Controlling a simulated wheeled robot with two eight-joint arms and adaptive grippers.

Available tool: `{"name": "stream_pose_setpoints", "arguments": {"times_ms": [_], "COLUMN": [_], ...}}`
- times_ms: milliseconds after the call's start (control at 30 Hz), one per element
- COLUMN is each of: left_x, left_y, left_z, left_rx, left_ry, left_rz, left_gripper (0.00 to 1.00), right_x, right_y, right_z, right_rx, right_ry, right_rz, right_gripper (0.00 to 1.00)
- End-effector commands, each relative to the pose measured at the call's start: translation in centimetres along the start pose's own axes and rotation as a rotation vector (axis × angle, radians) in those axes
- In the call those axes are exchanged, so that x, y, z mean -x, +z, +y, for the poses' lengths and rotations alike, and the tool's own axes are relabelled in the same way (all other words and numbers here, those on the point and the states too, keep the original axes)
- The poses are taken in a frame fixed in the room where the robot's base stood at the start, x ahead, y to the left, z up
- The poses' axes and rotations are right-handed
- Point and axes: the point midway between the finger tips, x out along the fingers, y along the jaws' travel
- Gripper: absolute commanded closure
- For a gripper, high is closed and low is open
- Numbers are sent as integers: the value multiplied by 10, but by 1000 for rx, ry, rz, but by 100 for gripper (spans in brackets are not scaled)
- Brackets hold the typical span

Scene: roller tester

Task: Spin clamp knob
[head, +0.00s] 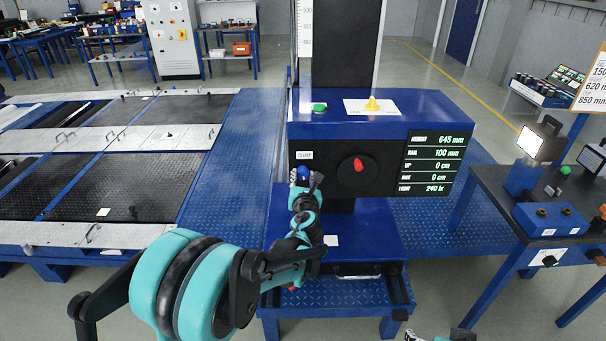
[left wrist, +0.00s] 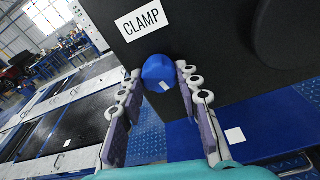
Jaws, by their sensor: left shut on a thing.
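The blue clamp knob (head: 303,173) sits on the black front panel of the blue tester, below a white CLAMP label (head: 304,155). It also shows in the left wrist view as a blue rounded knob (left wrist: 159,72) with a small white mark. My left gripper (head: 306,180) reaches it from below, with its fingers on either side of the knob, shut on it. In the left wrist view the fingertips (left wrist: 159,76) flank the knob. Part of my right gripper (head: 440,336) shows at the bottom edge of the head view; its fingers cannot be made out.
A red knob on a black dial (head: 358,165) and a display (head: 432,161) are to the right on the panel. A green button (head: 319,107) and yellow knob (head: 372,104) are on top. A drawer handle (head: 357,275) is below. A side table (head: 490,190) stands right.

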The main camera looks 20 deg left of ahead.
Motion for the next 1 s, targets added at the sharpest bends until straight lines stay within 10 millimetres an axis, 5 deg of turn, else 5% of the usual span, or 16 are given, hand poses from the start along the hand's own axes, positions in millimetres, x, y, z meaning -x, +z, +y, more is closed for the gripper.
{"name": "stream_pose_setpoints", "arguments": {"times_ms": [67,100,200,567,1000], "left_x": [0,0,0,3,40], "left_y": [-1,0,0,0,0], "left_z": [-2,0,0,0,-1], "left_rx": [-162,-145,-141,-138,-137], "left_ry": [23,22,21,20,20], "left_rz": [0,0,0,0,0], "left_gripper": [100,56,32,32,32], "right_x": [-3,-2,-2,-1,2], "right_y": [2,2,1,1,-2], "right_z": [0,0,0,0,0], "right_rx": [0,0,0,0,0], "right_ry": [0,0,0,0,0], "right_rz": [0,0,0,0,0], "right_gripper": [14,14,14,14,14]}}
